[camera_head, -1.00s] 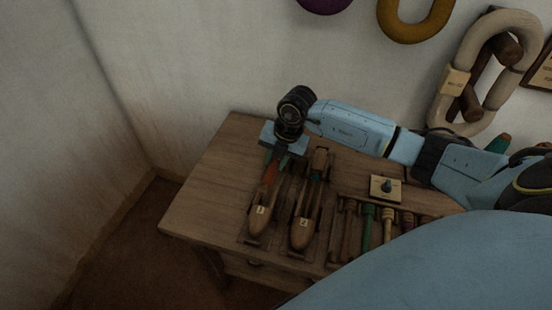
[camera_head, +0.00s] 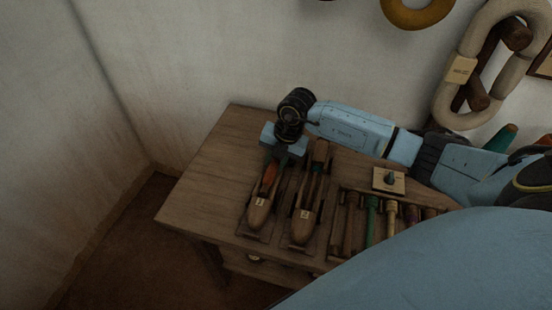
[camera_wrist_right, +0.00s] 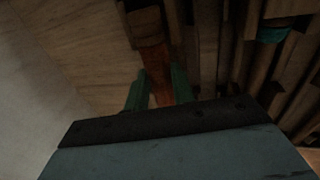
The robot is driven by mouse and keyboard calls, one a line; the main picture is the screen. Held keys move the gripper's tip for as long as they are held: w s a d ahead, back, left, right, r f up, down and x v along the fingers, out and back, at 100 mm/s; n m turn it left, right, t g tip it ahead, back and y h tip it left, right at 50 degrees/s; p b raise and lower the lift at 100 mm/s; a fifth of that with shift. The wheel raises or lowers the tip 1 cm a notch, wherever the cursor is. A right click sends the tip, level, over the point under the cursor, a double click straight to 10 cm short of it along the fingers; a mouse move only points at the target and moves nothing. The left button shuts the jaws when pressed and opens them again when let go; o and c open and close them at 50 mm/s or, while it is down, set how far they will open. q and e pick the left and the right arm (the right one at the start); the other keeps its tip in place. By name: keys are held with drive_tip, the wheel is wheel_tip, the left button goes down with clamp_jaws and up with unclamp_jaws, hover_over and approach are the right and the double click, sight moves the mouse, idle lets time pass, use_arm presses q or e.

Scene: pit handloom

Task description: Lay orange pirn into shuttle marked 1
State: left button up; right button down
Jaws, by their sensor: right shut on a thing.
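The orange pirn (camera_head: 269,177) lies along the left-hand shuttle (camera_head: 258,216) on the table, its lower end within the shuttle's opening. Whether it is fully seated I cannot tell. That shuttle's pale tag appears to read 1. My right gripper (camera_head: 279,158) is over the far part of this shuttle, shut on the pirn. In the right wrist view the pirn (camera_wrist_right: 157,86) shows between the two green fingers (camera_wrist_right: 160,92), with the brown wood of the shuttle (camera_wrist_right: 147,30) beyond. The hand hides the pirn's far end. My left gripper is out of view.
A second shuttle (camera_head: 304,226) with a pale tag lies close to the right. Further right is a rack with several pirns, one green (camera_head: 373,219), and a small plate with a dark knob (camera_head: 389,179). The table (camera_head: 205,178) is clear at left.

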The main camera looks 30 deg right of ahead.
sight(272, 161)
idle(0.3)
drive_tip(key=c, duration=1.1)
unclamp_jaws()
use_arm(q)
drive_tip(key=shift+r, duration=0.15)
use_arm(e)
drive_tip(key=shift+r, duration=0.1)
drive_tip(key=shift+p+v, duration=0.85)
drive_tip(key=shift+w+a+r+p, duration=0.15)
drive_tip(key=shift+r+p, duration=0.75)
drive_tip(key=shift+r, duration=0.05)
drive_tip(key=shift+p+v, duration=0.75)
drive_tip(key=shift+v, duration=0.05)
drive_tip(key=shift+w+a+r+p, duration=0.1)
drive_tip(key=shift+w+r+p, duration=0.05)
drive_tip(key=shift+r+p, duration=1.15)
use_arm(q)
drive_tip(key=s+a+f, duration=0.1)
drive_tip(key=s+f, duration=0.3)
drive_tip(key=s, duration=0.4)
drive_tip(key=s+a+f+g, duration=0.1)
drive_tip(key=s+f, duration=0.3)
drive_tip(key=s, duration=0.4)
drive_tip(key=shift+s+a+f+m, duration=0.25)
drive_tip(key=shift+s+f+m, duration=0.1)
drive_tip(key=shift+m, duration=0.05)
